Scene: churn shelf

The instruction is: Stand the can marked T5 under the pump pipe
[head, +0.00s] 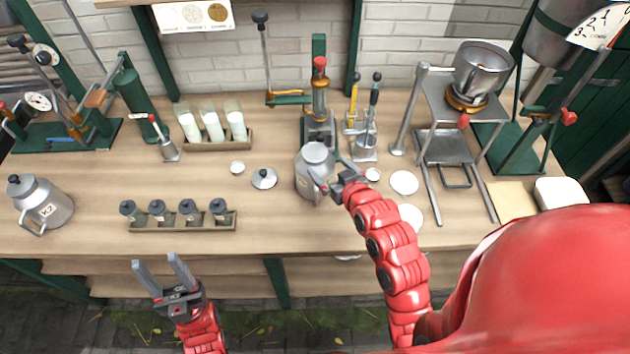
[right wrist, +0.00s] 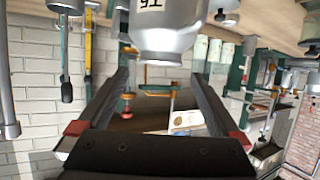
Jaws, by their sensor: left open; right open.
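A grey metal can (head: 315,176) stands upright on the bench, in front of a green-and-metal fixture with a red knob (head: 319,95). In the right wrist view the can (right wrist: 168,38) appears upside down; its partly cut-off label seems to read T5. My right gripper (head: 333,181) is open at the can's lower right side. Its fingers (right wrist: 158,80) are spread toward the can; whether they touch it is unclear. My left gripper (head: 155,260) is open and empty in front of the bench's front edge. I cannot make out which part is the pump pipe.
A lidded can marked K2 (head: 43,206) stands at far left. A loose lid (head: 264,178), a rack of small dark jars (head: 180,222) and a crate of white bottles (head: 212,142) lie left of the can. White discs (head: 404,183) and a metal stand (head: 445,150) are right.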

